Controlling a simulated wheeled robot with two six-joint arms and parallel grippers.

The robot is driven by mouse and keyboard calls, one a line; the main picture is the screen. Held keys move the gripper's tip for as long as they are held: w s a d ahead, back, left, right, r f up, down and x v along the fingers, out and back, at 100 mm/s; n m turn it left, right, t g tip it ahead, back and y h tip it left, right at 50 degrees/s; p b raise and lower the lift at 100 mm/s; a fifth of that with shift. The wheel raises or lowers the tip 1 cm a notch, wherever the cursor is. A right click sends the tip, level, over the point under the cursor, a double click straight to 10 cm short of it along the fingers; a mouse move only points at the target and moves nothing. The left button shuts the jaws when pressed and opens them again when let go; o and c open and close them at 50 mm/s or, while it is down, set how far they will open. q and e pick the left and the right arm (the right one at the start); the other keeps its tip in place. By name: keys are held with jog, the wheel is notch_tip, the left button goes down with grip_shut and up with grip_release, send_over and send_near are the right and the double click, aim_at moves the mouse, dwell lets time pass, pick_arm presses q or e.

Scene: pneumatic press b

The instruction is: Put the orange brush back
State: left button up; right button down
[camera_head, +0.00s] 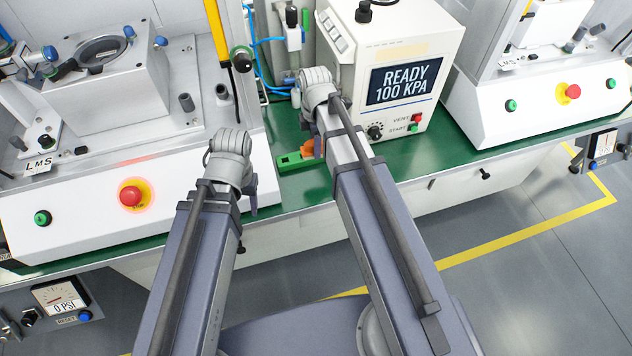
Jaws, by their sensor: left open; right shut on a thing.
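The orange brush (307,151) shows only in part, low beside my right wrist. A green holder (292,163) lies on the green bench top right at the orange part. My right gripper (318,143) is shut on the brush; its fingers are mostly hidden behind my own wrist. I cannot tell whether the brush sits in the holder or just above it. My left gripper (251,200) is open and empty, in front of the left press's white front panel, left of the holder. Its fingers are partly hidden by my arm.
The left press (90,200) has a red stop button (131,195) near my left arm. A white control box (392,75) reading "READY 100 KPA" stands close behind my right arm. Blue hoses (262,65) hang behind. The green bench top (450,150) is clear at right.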

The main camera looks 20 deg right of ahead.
jog(key=shift+d+f, duration=0.1)
jog(key=shift+f, duration=0.1)
notch_tip(320, 180, down, 5)
jog(key=b, duration=0.5)
jog(key=shift+r, duration=0.1)
notch_tip(320, 180, down, 4)
jog(key=b, duration=0.4)
jog(key=shift+f, duration=0.25)
jog(key=shift+b, duration=0.3)
jog(key=shift+f+b, duration=0.3)
jog(key=shift+f, duration=0.05)
jog(key=shift+c, duration=2.1)
grip_release()
jog(key=shift+r, duration=0.1)
